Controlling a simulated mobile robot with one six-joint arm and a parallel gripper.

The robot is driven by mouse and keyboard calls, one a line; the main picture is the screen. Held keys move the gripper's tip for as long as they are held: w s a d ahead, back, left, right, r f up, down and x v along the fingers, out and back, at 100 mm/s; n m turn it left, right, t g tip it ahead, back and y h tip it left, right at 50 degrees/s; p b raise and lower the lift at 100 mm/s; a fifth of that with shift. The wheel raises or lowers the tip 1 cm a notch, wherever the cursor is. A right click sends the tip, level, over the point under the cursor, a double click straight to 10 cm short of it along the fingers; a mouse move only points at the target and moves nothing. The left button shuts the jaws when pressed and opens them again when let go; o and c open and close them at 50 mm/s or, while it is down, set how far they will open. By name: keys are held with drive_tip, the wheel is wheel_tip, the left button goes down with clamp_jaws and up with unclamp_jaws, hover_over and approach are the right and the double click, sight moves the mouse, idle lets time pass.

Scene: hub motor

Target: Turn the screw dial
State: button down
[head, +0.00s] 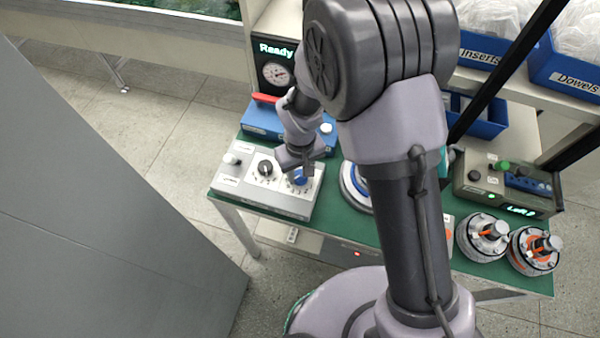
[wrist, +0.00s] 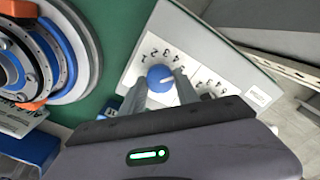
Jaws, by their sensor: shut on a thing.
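The control box (head: 232,188) is a pale grey panel on the green table. It carries a blue dial (head: 299,178) and a black dial (head: 265,169), each with numbers around it. I cannot read which label names the screw dial. My gripper (head: 297,160) is down over the blue dial. In the wrist view the blue dial (wrist: 160,77) has a white pointer mark and printed digits around it. My gripper (wrist: 160,84) has one finger on each side of this dial and is shut on it.
A round blue-and-white fixture (wrist: 55,60) stands beside the box. A blue device with a red lever (head: 264,98) sits behind it, below a gauge panel reading "Ready" (head: 275,68). Two hub motors (head: 484,238) and another control box (head: 505,185) are at right.

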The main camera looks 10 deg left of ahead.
sight(300, 175)
drive_tip(key=shift+m, duration=0.6)
drive_tip(key=c, duration=0.9)
unclamp_jaws()
wheel_tip(300, 175, up, 18)
drive_tip(key=p, duration=0.3)
drive_tip(key=shift+f+p, duration=0.25)
drive_tip(key=shift+p, duration=0.1)
